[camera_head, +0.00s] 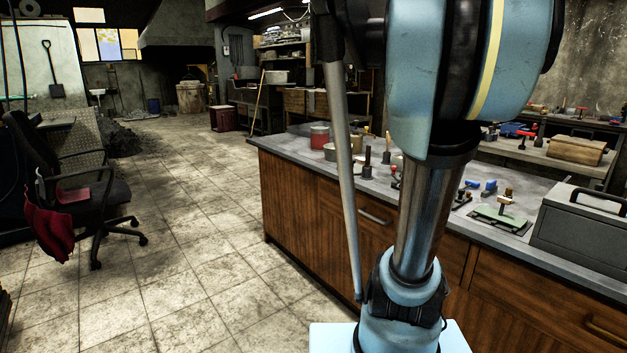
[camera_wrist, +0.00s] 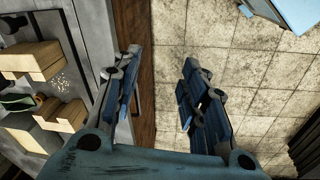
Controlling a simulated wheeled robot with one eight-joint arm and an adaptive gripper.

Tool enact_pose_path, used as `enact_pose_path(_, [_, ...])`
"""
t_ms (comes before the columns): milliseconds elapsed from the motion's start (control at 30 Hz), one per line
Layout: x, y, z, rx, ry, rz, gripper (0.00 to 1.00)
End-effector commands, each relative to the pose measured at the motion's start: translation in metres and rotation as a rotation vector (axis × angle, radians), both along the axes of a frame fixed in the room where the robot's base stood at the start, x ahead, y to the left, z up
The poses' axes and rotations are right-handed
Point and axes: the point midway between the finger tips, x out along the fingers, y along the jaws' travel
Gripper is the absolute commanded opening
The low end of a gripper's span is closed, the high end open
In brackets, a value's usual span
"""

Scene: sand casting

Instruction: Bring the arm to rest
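My gripper (camera_wrist: 158,92) shows in the wrist view, its two blue and grey fingers spread apart with nothing between them. It points down over the edge of a grey worktop (camera_wrist: 95,45) and the tiled floor (camera_wrist: 230,60). In the head view my blue arm stands large in front of the workbench, and my gripper is not visible there.
The wooden workbench (camera_head: 310,200) carries small tools, tins and a grey toolbox (camera_head: 585,235). A black office chair (camera_head: 85,190) stands at the left. Wooden blocks (camera_wrist: 30,60) lie on the worktop in the wrist view. The tiled floor (camera_head: 180,240) between chair and bench is clear.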

Motion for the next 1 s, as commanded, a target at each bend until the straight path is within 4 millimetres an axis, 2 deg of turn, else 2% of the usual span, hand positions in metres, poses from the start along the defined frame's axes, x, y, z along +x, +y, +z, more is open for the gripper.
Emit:
enact_pose_path(33, [-0.012, 0.014, -0.011, 0.004, -0.008, -0.02, 0.4])
enact_pose_path(100, [-0.026, 0.029, -0.024, 0.013, -0.018, -0.063, 0.4])
enact_pose_path(300, [-0.066, 0.065, -0.067, 0.039, -0.048, -0.182, 0.4])
enact_pose_path(600, [-0.117, 0.099, -0.132, 0.086, -0.083, -0.339, 0.4])
enact_pose_path(800, [-0.13, 0.107, -0.15, 0.102, -0.09, -0.389, 0.4])
enact_pose_path(1000, [-0.131, 0.107, -0.152, 0.103, -0.091, -0.394, 0.4])
